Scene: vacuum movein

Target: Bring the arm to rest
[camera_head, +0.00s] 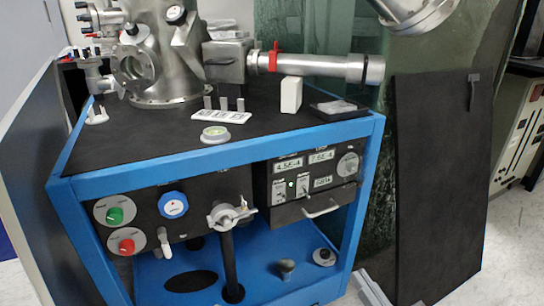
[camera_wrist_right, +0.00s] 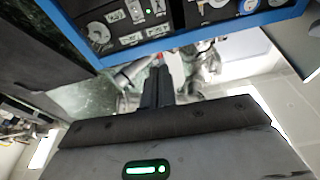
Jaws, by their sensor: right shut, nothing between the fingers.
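My right gripper (camera_wrist_right: 157,88) shows in the right wrist view, with its two dark fingers together and nothing between them. Its wide dark body with a green-lit light fills the bottom of that view. The fingers are seen in front of the cart and its metal chamber, which appear upside down; I cannot judge the gap. In the head view a pale grey piece at the bottom edge, right of the cart, may be part of my right gripper, but too little shows to be sure. My left gripper is in neither view.
A blue-framed cart (camera_head: 328,134) carries a steel vacuum chamber (camera_head: 170,60) with a long tube (camera_head: 318,67). A white block (camera_head: 291,95) stands on its black top. Its front has knobs and a handle. A dark panel (camera_head: 438,190) stands to the right. White floor shows at lower right.

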